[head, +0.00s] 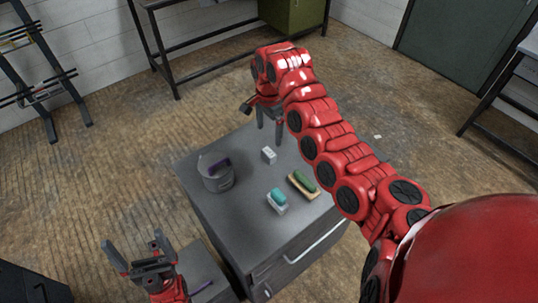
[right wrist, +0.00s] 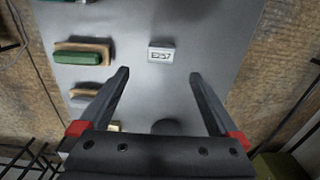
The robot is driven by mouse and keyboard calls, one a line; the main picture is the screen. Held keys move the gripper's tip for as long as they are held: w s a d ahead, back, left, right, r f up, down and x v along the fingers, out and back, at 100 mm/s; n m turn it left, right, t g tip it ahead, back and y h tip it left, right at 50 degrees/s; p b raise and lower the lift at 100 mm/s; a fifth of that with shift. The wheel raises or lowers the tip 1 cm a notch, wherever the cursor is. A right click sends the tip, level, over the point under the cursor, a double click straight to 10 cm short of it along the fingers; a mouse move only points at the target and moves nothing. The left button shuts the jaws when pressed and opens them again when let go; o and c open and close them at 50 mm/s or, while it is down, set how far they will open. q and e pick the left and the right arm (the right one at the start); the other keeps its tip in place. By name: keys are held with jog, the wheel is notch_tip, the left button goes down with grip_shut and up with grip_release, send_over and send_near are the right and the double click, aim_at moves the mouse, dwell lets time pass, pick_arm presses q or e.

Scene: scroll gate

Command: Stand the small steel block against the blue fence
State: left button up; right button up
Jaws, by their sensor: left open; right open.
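A small pale grey block (head: 268,155) stands on the grey cabinet top; it may be the steel block, but I cannot tell its material. In the right wrist view the block (right wrist: 161,53) shows a label that seems to read E257. My right gripper (head: 270,128) is open at the cabinet's far edge, just beyond the block in the head view. In the right wrist view its open fingers (right wrist: 160,73) point toward the block, with nothing between them. My left gripper (head: 134,243) is open and empty at the lower left, away from the cabinet. I see no blue fence.
The cabinet top (head: 243,226) also holds a grey pot (head: 217,178) with a purple piece, a teal item (head: 278,196) on a pale base, and a green item (head: 304,181) on a tan base. The near left part is clear. A purple piece (head: 203,286) lies lower down.

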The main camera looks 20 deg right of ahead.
jog(key=p, duration=0.2)
send_over(269, 152)
notch_tip(269, 152, down, 6)
jog(key=shift+s+r, duration=0.15)
jog(key=shift+f+p, duration=0.8)
jog(key=shift+f, duration=0.05)
jog(key=shift+w+f+p, duration=0.2)
jog(key=shift+f+p, duration=0.1)
jog(key=shift+f, duration=1.65)
grip_shut()
